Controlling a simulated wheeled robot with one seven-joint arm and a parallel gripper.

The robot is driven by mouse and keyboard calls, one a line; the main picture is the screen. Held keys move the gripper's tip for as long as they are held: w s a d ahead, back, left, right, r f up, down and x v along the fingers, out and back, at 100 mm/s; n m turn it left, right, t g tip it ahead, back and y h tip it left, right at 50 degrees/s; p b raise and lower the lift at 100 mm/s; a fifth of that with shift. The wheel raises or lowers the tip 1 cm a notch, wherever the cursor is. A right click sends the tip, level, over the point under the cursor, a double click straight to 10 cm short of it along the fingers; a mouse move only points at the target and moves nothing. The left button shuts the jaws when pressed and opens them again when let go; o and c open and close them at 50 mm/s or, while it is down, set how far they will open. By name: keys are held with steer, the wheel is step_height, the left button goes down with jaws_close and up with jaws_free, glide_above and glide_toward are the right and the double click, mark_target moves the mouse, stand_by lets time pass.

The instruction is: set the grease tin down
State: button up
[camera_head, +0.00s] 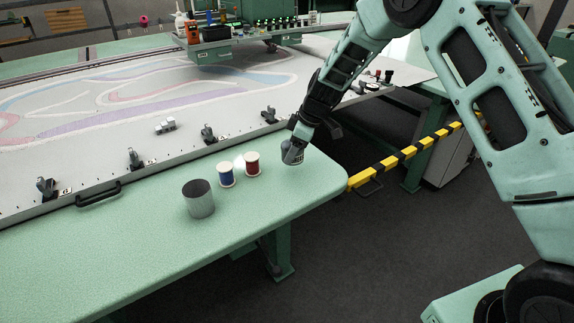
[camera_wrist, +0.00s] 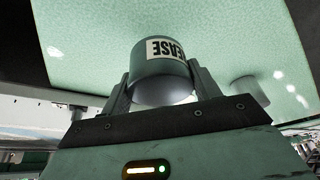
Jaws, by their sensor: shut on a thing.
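The grease tin (camera_wrist: 160,62) is a grey cylinder with a white label. The letters "EASE" show in the wrist view. My gripper (camera_wrist: 160,78) is shut on the tin, with one finger on each side. In the head view my gripper (camera_head: 292,151) is low at the right end of the green table (camera_head: 120,262), near its rounded corner. The tin (camera_head: 291,157) is mostly hidden there by the fingers. I cannot tell whether its base touches the table.
A blue spool (camera_head: 226,176), a red spool (camera_head: 251,166) and a pale one behind stand left of my gripper. An open metal cup (camera_head: 199,202) stands farther left. Clamps line the frame rail (camera_head: 110,184) behind. The table's front left is clear.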

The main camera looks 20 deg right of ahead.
steer(key=shift+f, duration=2.25)
steer(key=shift+f, duration=0.15)
steer(key=o, duration=1.1)
steer(key=shift+c, duration=0.2)
